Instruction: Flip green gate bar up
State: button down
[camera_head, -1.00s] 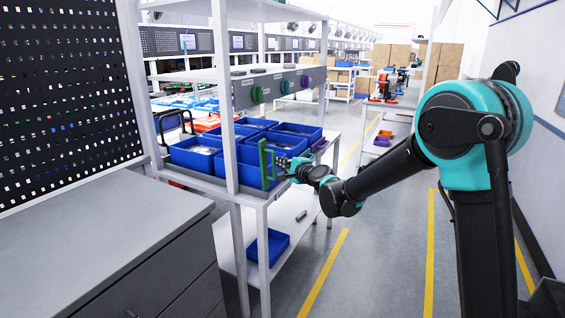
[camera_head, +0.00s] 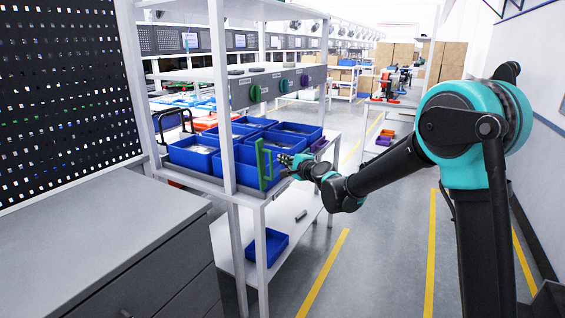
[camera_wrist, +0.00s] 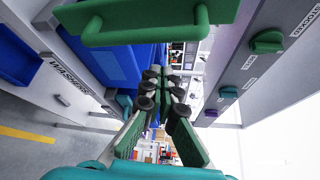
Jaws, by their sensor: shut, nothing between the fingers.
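The green gate bar (camera_head: 262,166) stands on end at the front edge of the shelf, before the blue bins in the head view. In the wrist view its green plate and loop handle (camera_wrist: 150,32) cross the top of the picture. My gripper (camera_head: 284,160) is just to the right of the bar in the head view. In the wrist view its fingers (camera_wrist: 165,82) are shut with nothing between them, and the handle lies above them in the picture. Whether the fingers touch the bar cannot be told.
Several blue bins (camera_head: 195,150) fill the shelf behind the bar. A panel with a green knob (camera_head: 255,94) hangs above, and a white post (camera_head: 226,100) stands left of the bar. A blue bin (camera_head: 268,246) sits on the lower shelf. The aisle floor (camera_head: 385,260) is clear.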

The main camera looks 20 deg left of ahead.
jog(key=f+v, duration=0.1)
jog(key=v, duration=0.8)
jog(key=shift+d+f, duration=0.25)
jog(key=shift+d, duration=0.35)
